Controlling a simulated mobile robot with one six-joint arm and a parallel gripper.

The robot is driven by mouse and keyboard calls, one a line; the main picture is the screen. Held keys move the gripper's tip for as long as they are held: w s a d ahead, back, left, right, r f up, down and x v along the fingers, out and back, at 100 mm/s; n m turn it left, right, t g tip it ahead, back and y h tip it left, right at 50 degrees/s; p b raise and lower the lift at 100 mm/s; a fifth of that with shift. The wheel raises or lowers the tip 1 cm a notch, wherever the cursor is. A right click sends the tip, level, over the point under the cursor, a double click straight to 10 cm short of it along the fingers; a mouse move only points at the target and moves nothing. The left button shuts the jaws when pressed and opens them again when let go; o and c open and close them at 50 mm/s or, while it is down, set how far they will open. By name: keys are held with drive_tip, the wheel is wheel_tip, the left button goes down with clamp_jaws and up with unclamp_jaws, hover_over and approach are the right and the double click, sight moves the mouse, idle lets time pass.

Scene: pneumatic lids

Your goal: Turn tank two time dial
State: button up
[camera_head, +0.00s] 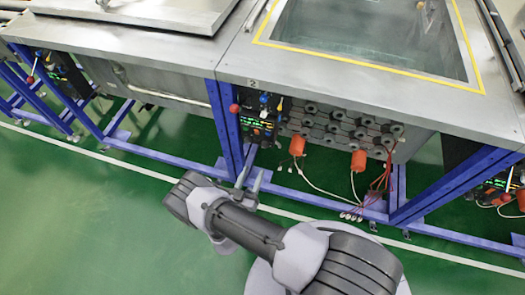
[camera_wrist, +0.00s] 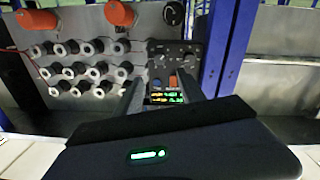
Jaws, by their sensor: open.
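The control panel (camera_head: 259,127) of the tank marked 2 is a small black box with green lit digits, under the front edge of the steel top. In the wrist view the panel (camera_wrist: 173,68) shows small dark dials, a blue and an orange button and lit readouts. Which dial is the time dial I cannot tell. My gripper (camera_head: 250,182) is in front of and below the panel, apart from it. In the wrist view my gripper (camera_wrist: 158,90) is open and empty, its fingers on either side of the panel's lower part.
Tank two has an open basin with a yellow border (camera_head: 368,62). A blue frame leg (camera_head: 226,125) stands beside the panel. Orange cylinders (camera_head: 297,145) and rows of grey round fittings (camera_head: 335,125) are on its other side. The green floor (camera_head: 80,220) in front is clear.

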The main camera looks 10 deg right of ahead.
sight(264, 147)
drive_tip(key=b+x, duration=0.3)
drive_tip(key=x, duration=0.7)
drive_tip(key=shift+w+d, duration=0.15)
drive_tip(key=shift+w, duration=0.1)
drive_tip(key=shift+w+d, duration=0.2)
drive_tip(key=shift+w, duration=0.15)
clamp_jaws()
